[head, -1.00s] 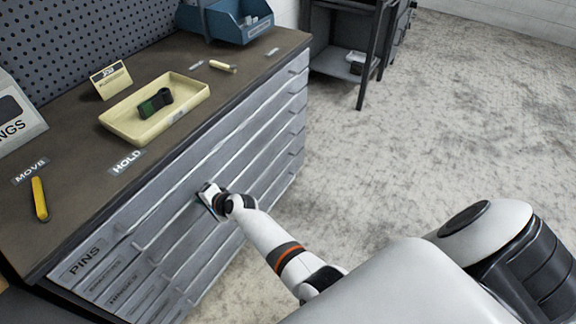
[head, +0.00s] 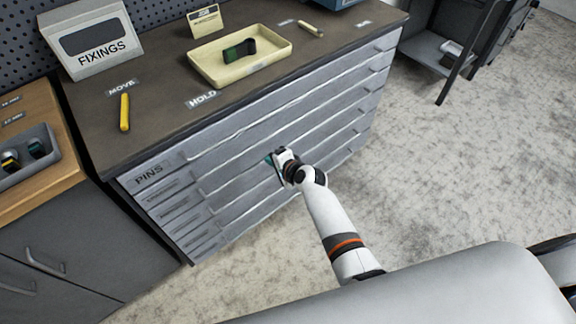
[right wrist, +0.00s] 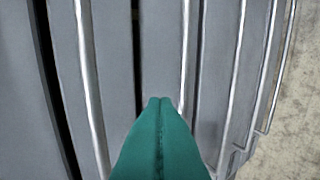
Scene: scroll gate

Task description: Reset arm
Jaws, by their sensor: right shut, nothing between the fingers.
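My right gripper (head: 272,160) is in front of the grey drawer cabinet (head: 225,160), near the middle of its drawer fronts. In the right wrist view its green fingers (right wrist: 160,102) are together with nothing between them. They point at the drawer fronts and their long pale handles (right wrist: 186,60). Whether the fingertips touch the cabinet I cannot tell. All the drawers look closed. My left gripper is not in view.
On the cabinet top stand a cream tray (head: 213,73) holding a dark green item (head: 240,50), a yellow tool (head: 124,112) and a FIXINGS box (head: 85,70). A wooden-topped cupboard (head: 58,190) is at left. Open floor (head: 450,170) lies at right.

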